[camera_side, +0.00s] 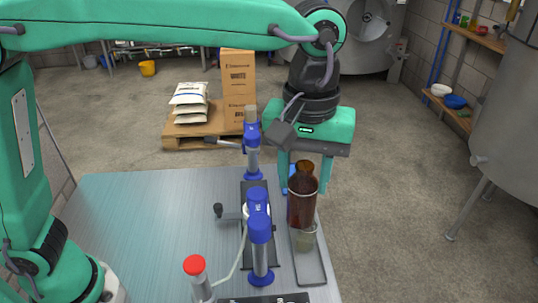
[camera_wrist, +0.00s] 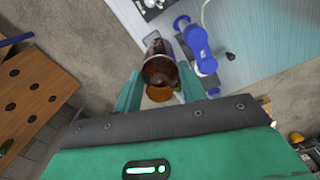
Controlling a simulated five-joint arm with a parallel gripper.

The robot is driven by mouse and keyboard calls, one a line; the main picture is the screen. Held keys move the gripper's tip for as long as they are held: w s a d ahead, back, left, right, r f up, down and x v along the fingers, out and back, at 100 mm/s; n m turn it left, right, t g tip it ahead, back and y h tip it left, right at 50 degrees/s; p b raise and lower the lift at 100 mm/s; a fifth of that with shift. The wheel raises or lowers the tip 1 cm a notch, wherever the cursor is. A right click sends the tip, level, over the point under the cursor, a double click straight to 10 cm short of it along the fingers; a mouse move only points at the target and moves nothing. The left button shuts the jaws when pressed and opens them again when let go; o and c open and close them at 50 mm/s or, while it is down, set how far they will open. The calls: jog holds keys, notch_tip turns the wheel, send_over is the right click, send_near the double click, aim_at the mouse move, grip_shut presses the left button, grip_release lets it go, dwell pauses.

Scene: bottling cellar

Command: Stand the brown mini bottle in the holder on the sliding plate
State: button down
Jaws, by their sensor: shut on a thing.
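The brown mini bottle (camera_side: 301,203) is upright between the fingers of my gripper (camera_side: 305,186), which is shut on it. In the wrist view the bottle (camera_wrist: 160,68) sits between the two green fingers of my gripper (camera_wrist: 160,84), its mouth towards the camera. A dark plate (camera_side: 249,200) lies left of the bottle, between two blue-capped posts. A pale round part, perhaps the holder, is mostly hidden behind the front post (camera_side: 259,232). I cannot tell whether the bottle's base touches anything.
A small clear glass-like piece (camera_side: 306,240) shows just below the bottle, over a shallow grey tray (camera_side: 313,272) at the table's right edge. A red-topped button post (camera_side: 196,272) stands at the front. The left of the metal table (camera_side: 140,225) is clear.

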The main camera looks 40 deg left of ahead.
jog(key=w+a+n, duration=0.2)
jog(key=w+a, duration=0.3)
jog(key=a, duration=0.4)
jog(key=w+a+n, duration=0.2)
jog(key=w+a, duration=0.2)
jog(key=a, duration=0.5)
notch_tip(320, 180, down, 12)
jog(key=shift+w+a+f, duration=0.2)
jog(key=shift+a+f, duration=0.05)
jog(key=shift+f, duration=0.15)
jog(key=shift+f, duration=1.9)
jog(key=shift+f, duration=1.75)
dwell(1.0)
jog(key=shift+c, duration=1.3)
grip_release()
